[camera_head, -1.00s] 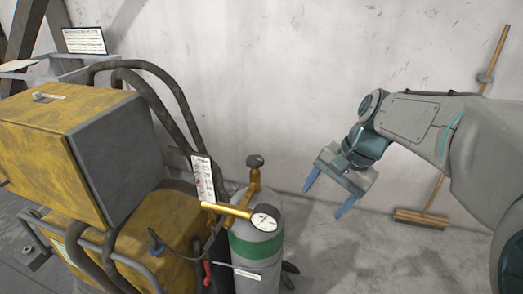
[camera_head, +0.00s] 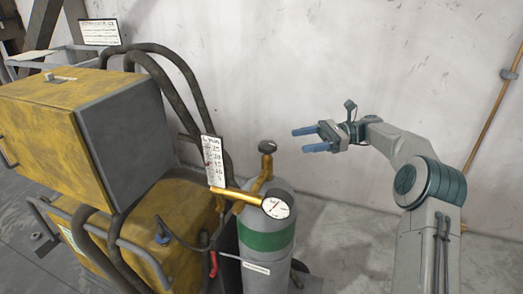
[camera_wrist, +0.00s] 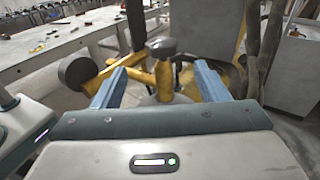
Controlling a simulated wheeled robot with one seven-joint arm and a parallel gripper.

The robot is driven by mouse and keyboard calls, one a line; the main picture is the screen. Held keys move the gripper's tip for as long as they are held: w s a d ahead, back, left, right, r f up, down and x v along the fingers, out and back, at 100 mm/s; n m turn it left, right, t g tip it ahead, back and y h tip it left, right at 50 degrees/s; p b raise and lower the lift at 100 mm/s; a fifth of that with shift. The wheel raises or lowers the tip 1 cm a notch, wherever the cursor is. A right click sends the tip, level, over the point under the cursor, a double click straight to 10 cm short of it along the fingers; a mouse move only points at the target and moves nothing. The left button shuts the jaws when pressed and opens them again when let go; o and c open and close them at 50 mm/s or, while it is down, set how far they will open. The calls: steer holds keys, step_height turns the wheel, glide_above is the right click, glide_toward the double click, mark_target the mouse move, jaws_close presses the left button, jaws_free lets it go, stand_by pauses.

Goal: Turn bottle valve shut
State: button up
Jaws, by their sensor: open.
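A grey gas bottle (camera_head: 267,268) with a green band stands upright beside the yellow machine. On its top is a brass valve body (camera_head: 261,180) with a dark round knob (camera_head: 267,146), and a side pipe carries a white-faced gauge (camera_head: 276,207). My gripper (camera_head: 306,139) is open and empty, to the right of the knob and apart from it, its blue fingers pointing left. In the wrist view the knob (camera_wrist: 162,47) shows upright between and beyond the two open fingers (camera_wrist: 160,82). The back of the gauge (camera_wrist: 76,73) is left of the knob.
The yellow machine (camera_head: 60,105) with a grey side panel fills the left. Dark hoses (camera_head: 185,85) arch behind it, and a white card (camera_head: 213,160) stands close left of the valve. Floor right of the bottle is clear.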

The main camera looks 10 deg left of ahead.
mark_target(261, 145)
steer(key=p+x, duration=0.1)
steer(key=x, duration=1.2)
steer(key=shift+a+r, duration=0.1)
steer(key=shift+w, duration=0.1)
steer(key=shift+y, duration=0.3)
steer(key=c, duration=1)
